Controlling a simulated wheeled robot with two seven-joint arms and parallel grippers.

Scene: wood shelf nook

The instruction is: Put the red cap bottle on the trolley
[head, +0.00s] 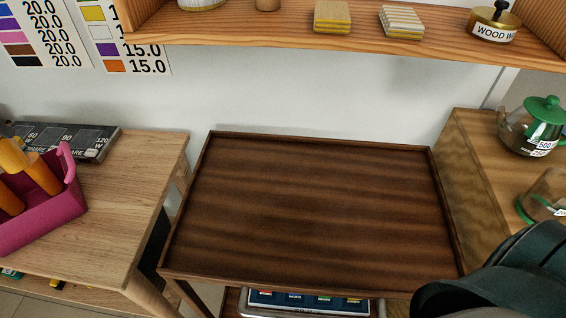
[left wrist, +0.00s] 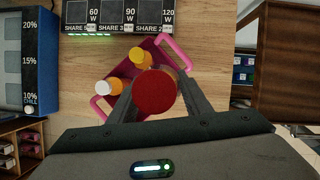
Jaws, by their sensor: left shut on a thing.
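In the left wrist view my left gripper (left wrist: 154,84) is shut on the red cap bottle (left wrist: 154,98); only its round red cap shows, between the two fingers. The cap hides the bottle's body, and I cannot tell whether its bottom is clear of the pink basket (left wrist: 105,73) behind it. My left gripper and this bottle do not show in the head view. The trolley (head: 310,210) is a dark brown wooden tray with a raised rim at the middle of the head view, and its top is empty.
The pink basket (head: 50,215) stands on a light wood table (head: 120,190) left of the trolley, with orange and yellow bottles (head: 40,172) inside. A shelf (head: 350,40) overhangs the back. A wooden cabinet (head: 480,170) with a green-lidded teapot (head: 535,125) stands to the right.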

